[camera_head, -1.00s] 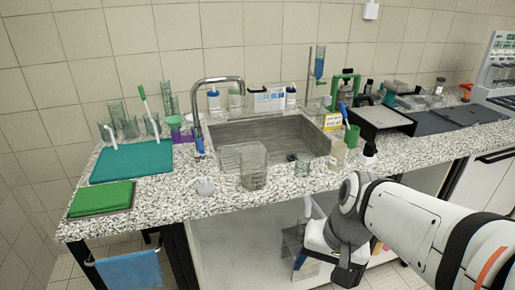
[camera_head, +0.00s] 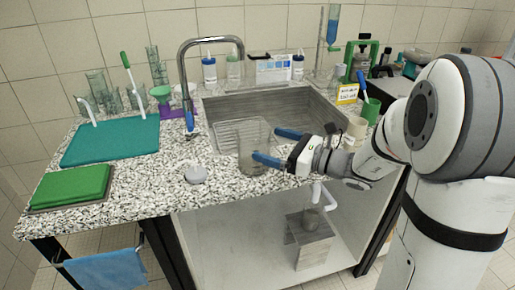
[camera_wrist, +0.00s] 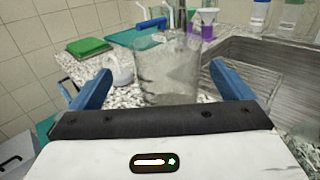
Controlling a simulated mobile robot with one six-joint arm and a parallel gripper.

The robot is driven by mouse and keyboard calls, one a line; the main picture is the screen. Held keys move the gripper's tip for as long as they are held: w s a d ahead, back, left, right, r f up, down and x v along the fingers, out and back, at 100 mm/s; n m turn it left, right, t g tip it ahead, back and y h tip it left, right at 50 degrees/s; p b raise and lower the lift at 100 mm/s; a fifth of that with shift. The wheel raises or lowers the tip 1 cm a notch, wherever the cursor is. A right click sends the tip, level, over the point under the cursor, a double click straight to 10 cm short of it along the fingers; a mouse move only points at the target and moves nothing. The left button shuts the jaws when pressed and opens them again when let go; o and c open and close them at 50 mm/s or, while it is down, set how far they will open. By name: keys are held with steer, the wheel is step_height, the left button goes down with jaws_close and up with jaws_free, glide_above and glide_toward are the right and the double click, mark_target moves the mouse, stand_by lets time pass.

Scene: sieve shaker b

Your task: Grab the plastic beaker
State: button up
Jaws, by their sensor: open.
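The plastic beaker (camera_head: 250,148) is clear and stands upright on the speckled counter at the front edge of the sink. It also shows in the wrist view (camera_wrist: 167,75), straight ahead between the two blue fingers. My gripper (camera_head: 273,146) is open, with its blue fingers pointing left toward the beaker. In the head view the fingertips overlap the beaker's right side, one behind and one in front. In the wrist view the fingers (camera_wrist: 160,88) have a gap to either side of it. I cannot tell how deep the beaker sits between them.
The sink (camera_head: 300,102) lies behind the beaker, with a tall faucet (camera_head: 186,85). A small white round item (camera_head: 196,174) sits left of the beaker. Teal (camera_head: 112,142) and green (camera_head: 72,187) mats lie further left. A green cup (camera_head: 371,109) stands at right.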

mark_target(241, 130)
steer(key=shift+w+a+r, duration=0.1)
steer(key=shift+a, duration=0.25)
steer(key=x, duration=0.3)
steer(key=w+x, duration=0.1)
steer(key=x, duration=0.3)
steer(key=shift+s+d+r, duration=0.1)
steer(key=shift+d+r, duration=0.1)
steer(key=shift+d, duration=0.1)
steer(key=c, duration=1.2)
steer(key=shift+c, duration=0.7)
steer(key=shift+r, duration=0.1)
